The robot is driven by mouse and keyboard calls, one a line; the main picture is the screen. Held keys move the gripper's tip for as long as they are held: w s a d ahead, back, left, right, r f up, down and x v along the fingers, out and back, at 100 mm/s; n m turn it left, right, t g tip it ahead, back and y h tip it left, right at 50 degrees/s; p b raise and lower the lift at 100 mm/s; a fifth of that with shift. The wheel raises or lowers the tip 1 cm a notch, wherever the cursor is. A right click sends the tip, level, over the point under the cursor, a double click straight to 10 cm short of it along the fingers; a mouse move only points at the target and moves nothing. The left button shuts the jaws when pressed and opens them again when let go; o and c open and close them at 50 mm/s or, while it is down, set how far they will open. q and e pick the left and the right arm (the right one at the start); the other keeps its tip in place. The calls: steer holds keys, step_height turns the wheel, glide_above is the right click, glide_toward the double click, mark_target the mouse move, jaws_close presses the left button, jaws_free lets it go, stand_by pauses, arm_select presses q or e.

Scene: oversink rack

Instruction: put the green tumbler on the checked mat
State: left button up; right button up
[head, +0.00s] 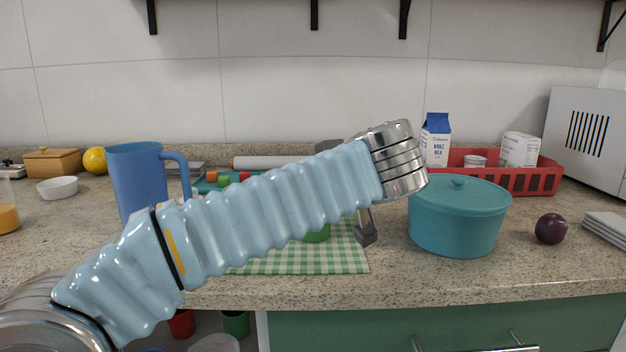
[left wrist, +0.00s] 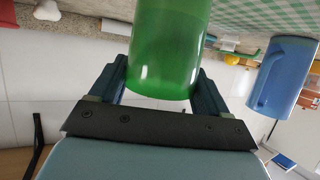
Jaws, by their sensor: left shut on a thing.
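The green tumbler (left wrist: 165,50) is between the two fingers of my left gripper (left wrist: 161,82) in the left wrist view, and the gripper is shut on it. In the head view only a small piece of the tumbler (head: 318,234) shows below my left arm, over the green-and-white checked mat (head: 300,262). My arm hides most of the tumbler and the mat's back left part. The mat also shows at the top of the left wrist view (left wrist: 260,14). I cannot tell whether the tumbler's base touches the mat. My right gripper is not in view.
A blue jug (head: 135,180) stands left of the mat. A teal lidded pot (head: 459,220) stands close to its right, with a plum (head: 551,229) beyond. A red crate (head: 510,181) with cartons is behind. The counter's front edge lies just before the mat.

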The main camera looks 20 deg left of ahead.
arm_select(q)
steer(key=o, duration=1.4)
steer(key=shift+o, duration=0.2)
steer(key=v, duration=1.2)
steer(key=shift+r+p, duration=0.25)
steer(key=shift+p, duration=0.1)
